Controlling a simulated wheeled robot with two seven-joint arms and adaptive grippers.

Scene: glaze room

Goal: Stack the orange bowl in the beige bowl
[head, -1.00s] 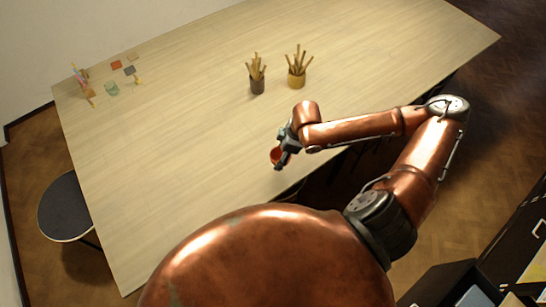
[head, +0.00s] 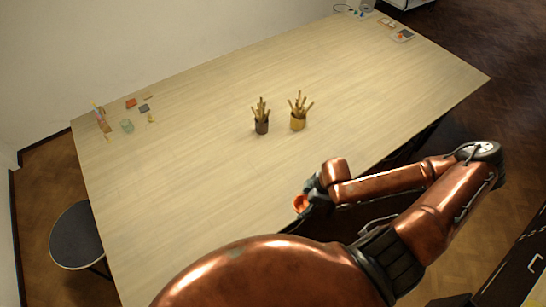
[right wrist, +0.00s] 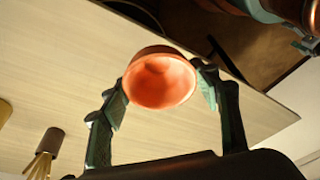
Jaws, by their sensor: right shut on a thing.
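The orange bowl (head: 300,203) is held in my right gripper (head: 309,198) near the table's front edge. In the right wrist view the orange bowl (right wrist: 160,80) sits between the two fingers of my right gripper (right wrist: 162,92), which touch its sides. Its hollow inside faces the wrist camera. I do not see the beige bowl in either view. My left gripper is not in view.
The long wooden table (head: 200,170) is mostly bare. A dark cup (head: 262,127) and a yellow cup (head: 298,122), both with sticks, stand mid-table. A glass (head: 127,126) and small items lie far left. A round stool (head: 76,236) stands at left.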

